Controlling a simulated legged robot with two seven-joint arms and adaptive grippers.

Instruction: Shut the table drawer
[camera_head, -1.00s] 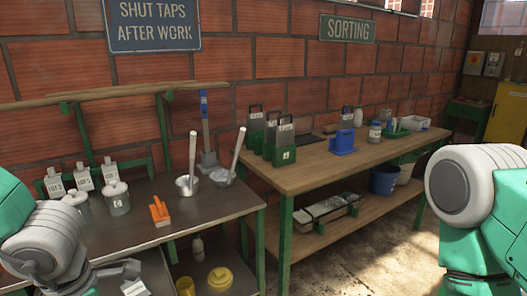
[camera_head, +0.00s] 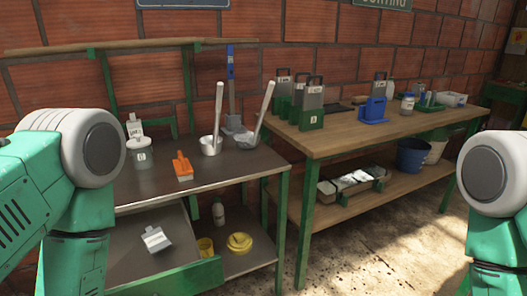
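The table drawer (camera_head: 185,280) hangs pulled out below the left metal-topped table (camera_head: 225,170), with a green front and a dark metal inside. A whitish tagged item (camera_head: 156,239) lies in it. My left arm covers the drawer's left part. Both of my arms reach down out of the picture at the left and right edges. Neither gripper shows, so their distance from the drawer cannot be seen.
An orange-handled brush (camera_head: 182,167), metal ladles (camera_head: 210,145) and a lidded pot (camera_head: 141,155) stand on the left table. Yellow items (camera_head: 239,242) sit on its lower shelf. A wooden sorting table (camera_head: 345,143) stands to the right. Bare floor (camera_head: 385,245) lies in front of it.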

